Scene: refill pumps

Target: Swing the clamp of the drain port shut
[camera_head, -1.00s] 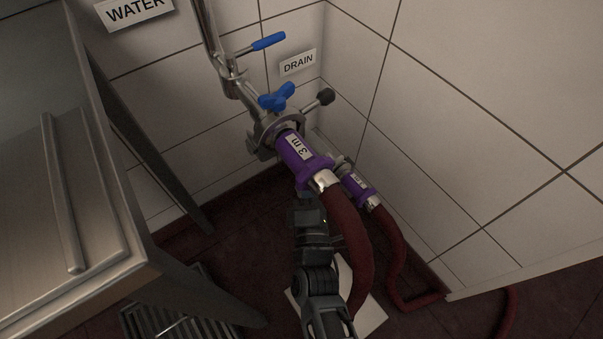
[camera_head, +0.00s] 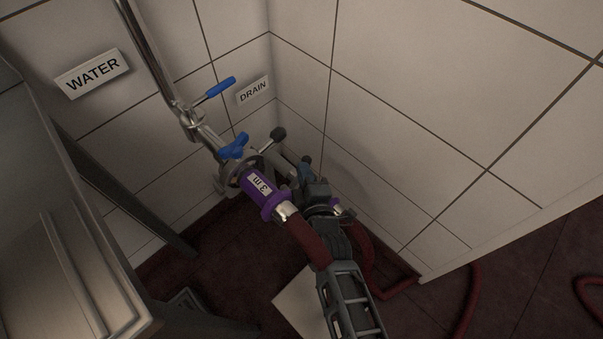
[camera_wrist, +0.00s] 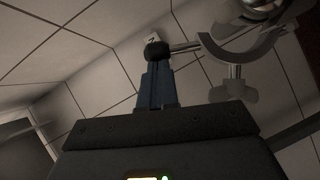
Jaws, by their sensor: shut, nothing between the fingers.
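A purple hose end (camera_head: 262,186) marked "3 m" sits at the port. My gripper (camera_head: 306,162) is shut and empty, right of the knob and hose end. In the wrist view the knob (camera_wrist: 157,50) shows at the tips of my shut fingers (camera_wrist: 157,68); I cannot tell whether they touch. The curved clamp piece (camera_wrist: 240,54) shows right of it. How far the clamp stands open is unclear.
A blue-handled valve (camera_head: 220,87) is on the pipe above the port. Tiled walls meet closely behind it, with a DRAIN sign (camera_head: 254,91). A second hose end (camera_head: 337,209) is partly hidden behind my gripper. A steel cabinet (camera_head: 60,270) stands at left.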

